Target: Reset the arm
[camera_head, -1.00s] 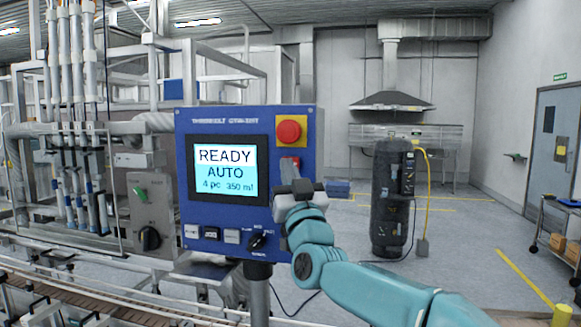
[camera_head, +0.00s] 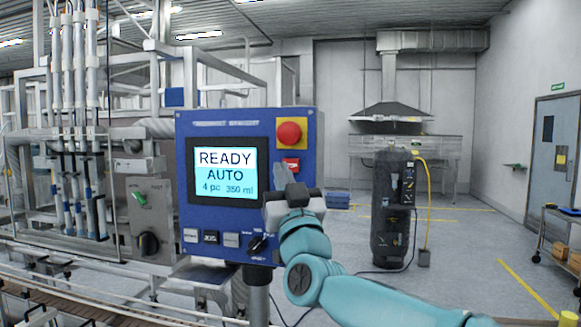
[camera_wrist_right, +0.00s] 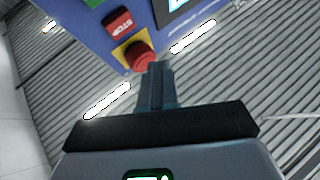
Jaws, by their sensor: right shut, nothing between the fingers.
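My right gripper (camera_head: 283,175) is shut and empty in front of the lower right part of the blue control panel (camera_head: 228,122). Its shut fingers also show in the right wrist view (camera_wrist_right: 156,85), pointing toward the red emergency knob; I cannot tell the gap between them. The red knob (camera_head: 289,133) sits on a yellow plate at the panel's upper right. A red button (camera_head: 291,164), marked STOP in the right wrist view (camera_wrist_right: 118,20), is below it. The panel's screen (camera_head: 227,172) reads READY, AUTO, 4 pc 350 ml. My left gripper is not in view.
A black selector knob (camera_head: 257,243) and several small buttons line the panel's bottom edge. The filler's pipes and frame (camera_head: 75,130) fill the left side. A dark cylindrical tank (camera_head: 391,210) stands on the floor behind my arm. A cart (camera_head: 557,245) stands far right.

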